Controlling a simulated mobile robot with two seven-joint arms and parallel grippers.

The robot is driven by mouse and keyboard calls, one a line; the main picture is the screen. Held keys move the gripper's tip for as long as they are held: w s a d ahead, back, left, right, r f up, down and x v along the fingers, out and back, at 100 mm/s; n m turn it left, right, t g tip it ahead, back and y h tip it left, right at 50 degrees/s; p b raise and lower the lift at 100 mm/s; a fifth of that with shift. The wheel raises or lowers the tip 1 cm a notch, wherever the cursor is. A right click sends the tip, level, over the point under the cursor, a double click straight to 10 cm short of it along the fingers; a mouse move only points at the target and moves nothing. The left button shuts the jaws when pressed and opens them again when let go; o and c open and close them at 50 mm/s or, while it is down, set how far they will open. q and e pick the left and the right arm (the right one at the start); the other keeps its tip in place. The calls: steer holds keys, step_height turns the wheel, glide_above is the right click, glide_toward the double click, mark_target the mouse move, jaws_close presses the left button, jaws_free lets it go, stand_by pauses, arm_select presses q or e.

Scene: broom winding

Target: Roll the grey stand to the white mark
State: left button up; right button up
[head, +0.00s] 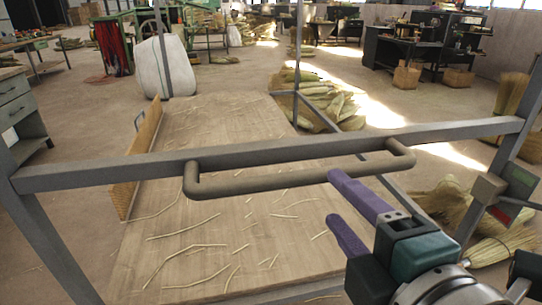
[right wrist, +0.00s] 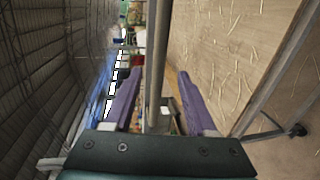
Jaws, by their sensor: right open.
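The grey stand is a metal frame with a top crossbar (head: 150,167) and a brown-grey handle (head: 260,182) fixed to it. White mark: I cannot pick it out with certainty; pale sunlit strips lie on the floor. My right gripper (head: 334,198) is open just in front of the handle's right half, its purple fingers pointing up and left. In the right wrist view, a grey bar (right wrist: 154,65) runs lengthwise between the two open fingers (right wrist: 156,90); I cannot tell whether it is inside them or just beyond. My left gripper is not in view.
A wooden board (head: 200,240) strewn with straw lies behind the crossbar. A white sack (head: 163,66) stands beyond it at left. Straw bundles (head: 320,100) lie behind and at right. A grey cabinet (head: 20,108) is at left. Open floor (head: 225,78) shows at centre back.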

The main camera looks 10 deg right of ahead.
mark_target(318, 179)
steer(key=w, duration=0.2)
steer(key=w+f, duration=0.1)
steer(key=w, duration=0.5)
steer(key=shift+w+a+f, duration=0.15)
steer(key=shift+w+f, duration=0.05)
steer(key=shift+f, duration=0.05)
jaws_close()
stand_by(1.0)
